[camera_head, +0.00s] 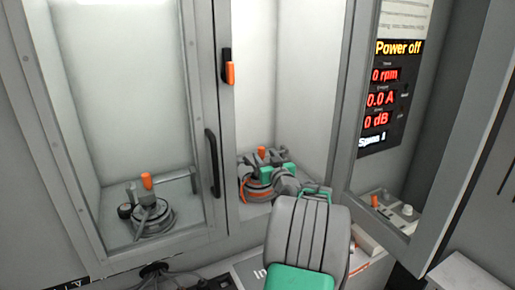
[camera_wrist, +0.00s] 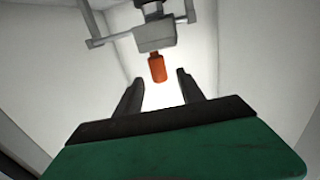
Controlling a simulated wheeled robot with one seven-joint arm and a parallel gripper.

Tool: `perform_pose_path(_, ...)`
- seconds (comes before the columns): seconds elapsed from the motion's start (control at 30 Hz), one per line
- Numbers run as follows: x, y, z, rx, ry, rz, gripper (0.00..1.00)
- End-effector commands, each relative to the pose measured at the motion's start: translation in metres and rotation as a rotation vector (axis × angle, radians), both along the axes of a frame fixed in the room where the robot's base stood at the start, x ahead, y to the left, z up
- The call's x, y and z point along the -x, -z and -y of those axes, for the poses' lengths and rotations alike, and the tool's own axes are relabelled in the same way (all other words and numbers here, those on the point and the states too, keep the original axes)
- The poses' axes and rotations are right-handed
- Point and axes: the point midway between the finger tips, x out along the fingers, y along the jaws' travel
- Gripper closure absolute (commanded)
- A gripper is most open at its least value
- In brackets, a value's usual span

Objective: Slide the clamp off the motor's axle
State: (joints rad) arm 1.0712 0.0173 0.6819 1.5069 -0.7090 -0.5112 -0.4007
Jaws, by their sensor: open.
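The hub motor (camera_head: 257,188), a dark disc with an orange band, sits low in the middle bay in the head view. An upright orange handle (camera_head: 262,151) shows above it. In the wrist view the orange handle (camera_wrist: 158,69) sticks out from a grey clamp block (camera_wrist: 155,37) with metal rods at its sides. My gripper (camera_wrist: 160,82) is open, its two dark fingers apart, with the handle's end just beyond and between the tips. I see no contact. In the head view my arm and gripper partly hide the motor, and the axle cannot be made out.
The left bay holds a similar device with an orange handle (camera_head: 147,181) behind a framed door (camera_head: 213,165). The middle bay's frame carries an orange latch (camera_head: 230,73). A display panel (camera_head: 391,95) on the right reads "Power off". White walls enclose my gripper closely.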

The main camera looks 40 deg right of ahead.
Motion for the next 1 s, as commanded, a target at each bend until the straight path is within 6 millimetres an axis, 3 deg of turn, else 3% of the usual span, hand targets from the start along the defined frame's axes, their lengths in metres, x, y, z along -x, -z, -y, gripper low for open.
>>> perform_pose_path(0.2,-0.034,-0.001,0.017,0.000,0.000,-0.002,0.54)
perform_pose_path(0.53,-0.042,0.000,0.019,0.000,-0.002,-0.001,0.55)
perform_pose_path(1.0,-0.042,0.000,0.019,0.000,-0.003,-0.001,0.93)
